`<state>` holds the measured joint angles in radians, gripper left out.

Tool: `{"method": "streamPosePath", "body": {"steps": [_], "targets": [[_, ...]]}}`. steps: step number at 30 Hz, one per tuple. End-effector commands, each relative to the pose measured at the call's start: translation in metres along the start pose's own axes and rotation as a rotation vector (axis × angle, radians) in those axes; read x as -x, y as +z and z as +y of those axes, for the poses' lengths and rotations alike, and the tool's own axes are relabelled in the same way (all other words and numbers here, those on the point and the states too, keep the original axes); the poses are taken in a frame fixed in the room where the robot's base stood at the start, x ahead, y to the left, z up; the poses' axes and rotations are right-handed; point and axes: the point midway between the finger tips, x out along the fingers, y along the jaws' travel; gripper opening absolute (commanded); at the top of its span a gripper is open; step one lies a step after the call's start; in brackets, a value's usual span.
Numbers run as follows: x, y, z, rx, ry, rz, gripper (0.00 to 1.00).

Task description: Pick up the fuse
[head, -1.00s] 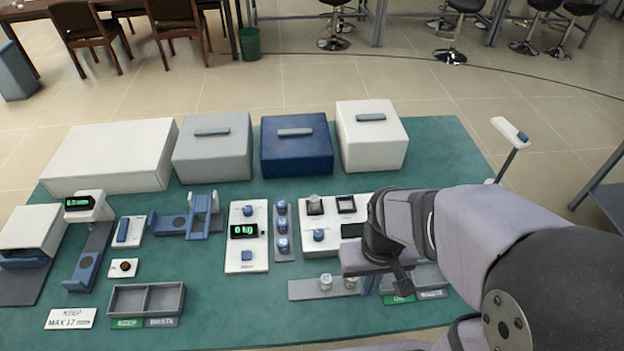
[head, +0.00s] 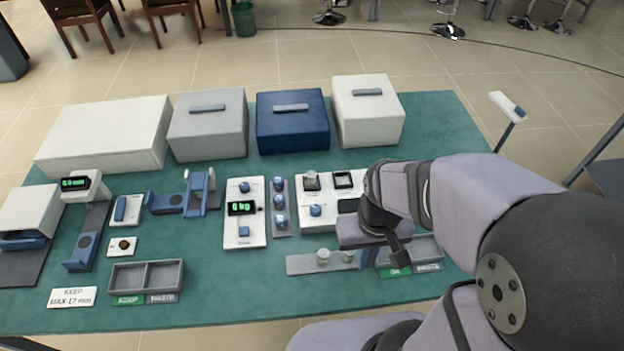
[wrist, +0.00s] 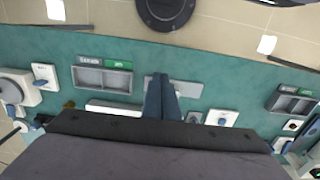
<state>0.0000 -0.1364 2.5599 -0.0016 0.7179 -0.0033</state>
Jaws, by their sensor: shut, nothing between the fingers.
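Two small pale cylinders (head: 323,257) stand on a grey strip (head: 300,265) near the front of the green table; they look like possible fuses, but they are too small to be sure. The right one is close to my arm. In the wrist view my gripper's blue fingers (wrist: 163,88) are together and empty, over a grey strip (wrist: 186,90). I cannot make out a fuse there.
A white panel (head: 327,216) with a small clear piece (head: 311,181) lies behind the strip. A two-part grey tray (head: 436,250) is at the right, another (head: 147,277) at the left. Closed boxes (head: 292,122) line the back. Open green surface lies front and centre.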

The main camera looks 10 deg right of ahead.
Motion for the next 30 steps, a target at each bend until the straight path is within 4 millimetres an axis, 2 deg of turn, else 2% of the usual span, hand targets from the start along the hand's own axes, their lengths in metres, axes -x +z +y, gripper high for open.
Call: {"method": "streamPosePath", "body": {"steps": [6, 12, 23, 26, 30], "targets": [[0.000, 0.000, 0.000, 0.000, 0.000, 0.000, 0.00], [0.000, 0.000, 0.000, 0.000, 0.000, 0.000, 0.47], [-0.003, 0.001, -0.002, 0.009, 0.000, -0.006, 0.47], [-0.012, 0.007, -0.004, 0.018, 0.000, -0.042, 0.47], [-0.035, 0.024, -0.007, 0.038, 0.002, -0.144, 0.47]]}}
